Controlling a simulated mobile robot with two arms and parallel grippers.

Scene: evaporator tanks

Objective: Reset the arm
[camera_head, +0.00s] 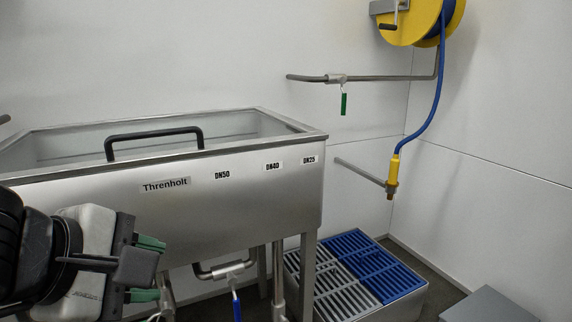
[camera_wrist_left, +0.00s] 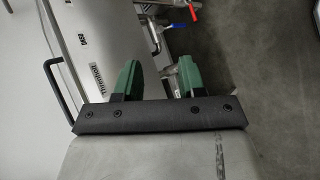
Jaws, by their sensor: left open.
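My left gripper (camera_head: 150,268) comes in from the lower left of the head view, in front of the steel tank (camera_head: 245,190) labelled "Threnholt". Its green fingers stand apart with nothing between them. The left wrist view also shows the open fingers (camera_wrist_left: 158,80), with the tank front (camera_wrist_left: 110,45) to their left and steel pipes beyond them. The gripper covers part of the space under the tank. My right gripper is not in either view.
A black handle (camera_head: 153,140) stands on the tank rim. A blue-handled valve (camera_head: 236,300) hangs below the tank. Grey and blue grates (camera_head: 375,260) lie to the right, with a grey box (camera_head: 488,306) nearer. A yellow hose reel (camera_head: 415,22) and green-handled valve (camera_head: 343,103) are on the wall.

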